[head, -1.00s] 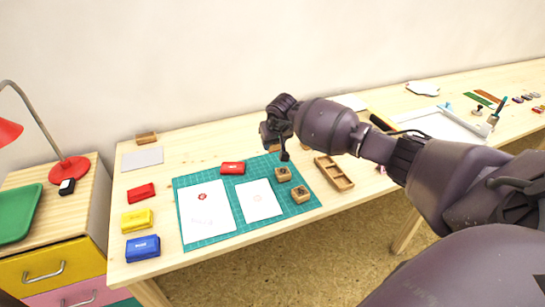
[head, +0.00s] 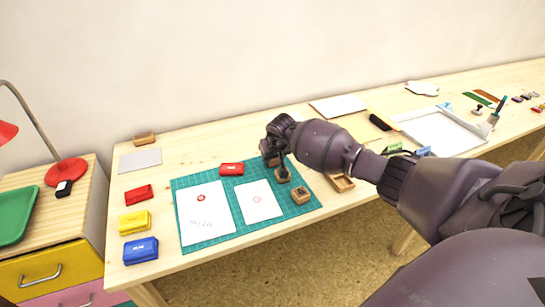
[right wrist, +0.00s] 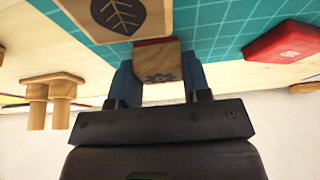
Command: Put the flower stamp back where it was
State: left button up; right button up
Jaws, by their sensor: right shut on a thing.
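My right gripper (right wrist: 158,85) is shut on a small wooden stamp (right wrist: 160,62). The stamp has a dark mark on its wood and a red edge at its far end; the mark is too small to read as a flower. In the head view my right gripper (head: 277,160) is over the right back part of the green cutting mat (head: 222,237), with the held stamp mostly hidden. A wooden block stamp (head: 282,176) stands close below it, and another (head: 301,196) stands nearer the front. A leaf-marked block (right wrist: 122,12) is close beside the held stamp. My left gripper is out of view.
Red, yellow and blue inkpads (head: 138,192) (head: 135,221) (head: 140,250) line the left. A wooden tray (head: 343,184) is partly behind my arm.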

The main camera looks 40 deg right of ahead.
jog(key=o, duration=0.8)
jog(key=shift+f, duration=0.1)
